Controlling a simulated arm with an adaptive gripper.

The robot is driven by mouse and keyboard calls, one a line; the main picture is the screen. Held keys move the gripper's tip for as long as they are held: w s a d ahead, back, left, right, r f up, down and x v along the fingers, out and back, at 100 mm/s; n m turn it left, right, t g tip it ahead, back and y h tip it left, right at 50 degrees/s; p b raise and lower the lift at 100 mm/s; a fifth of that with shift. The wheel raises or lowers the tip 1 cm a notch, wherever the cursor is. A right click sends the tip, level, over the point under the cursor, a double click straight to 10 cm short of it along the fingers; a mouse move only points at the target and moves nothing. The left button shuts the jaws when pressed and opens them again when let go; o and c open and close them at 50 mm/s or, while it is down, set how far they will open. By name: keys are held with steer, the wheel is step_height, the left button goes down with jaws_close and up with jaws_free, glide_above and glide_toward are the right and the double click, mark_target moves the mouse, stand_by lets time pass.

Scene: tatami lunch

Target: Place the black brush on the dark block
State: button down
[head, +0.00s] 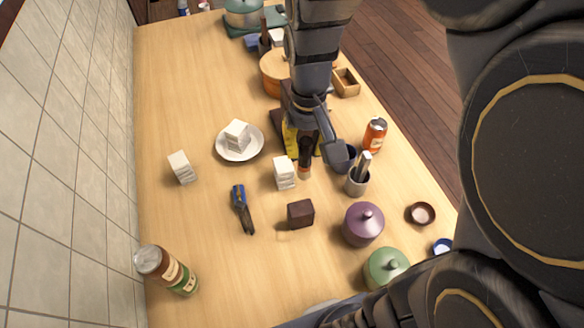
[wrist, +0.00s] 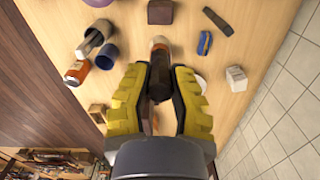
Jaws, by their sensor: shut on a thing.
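My gripper (wrist: 158,95), with yellow finger pads, is shut on the black brush (wrist: 160,72). The brush has a dark handle, a copper-coloured band and a pale tip that points away from the wrist. In the head view the lower part of the brush (head: 305,158) shows below my gripper, close to a white block stack. The dark block (head: 300,213), a small brown-black cube, stands on the table nearer the front, apart from the brush. It also shows at the top of the wrist view (wrist: 160,12). The fingers are partly hidden in the head view.
A white block stack (head: 284,173) stands by the brush. A blue-black tool (head: 242,209) lies left of the dark block. A purple pot (head: 362,225) and a grey cup with utensils (head: 356,182) stand to the right. An orange can (head: 374,134) is further right.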

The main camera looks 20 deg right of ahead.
mark_target(304, 162)
step_height(304, 162, down, 4)
steer(key=shift+f, duration=0.1)
step_height(304, 162, down, 9)
steer(key=shift+r, duration=0.1)
stand_by(0.3)
steer(key=shift+a, duration=0.1)
steer(key=c, duration=1.1)
jaws_free()
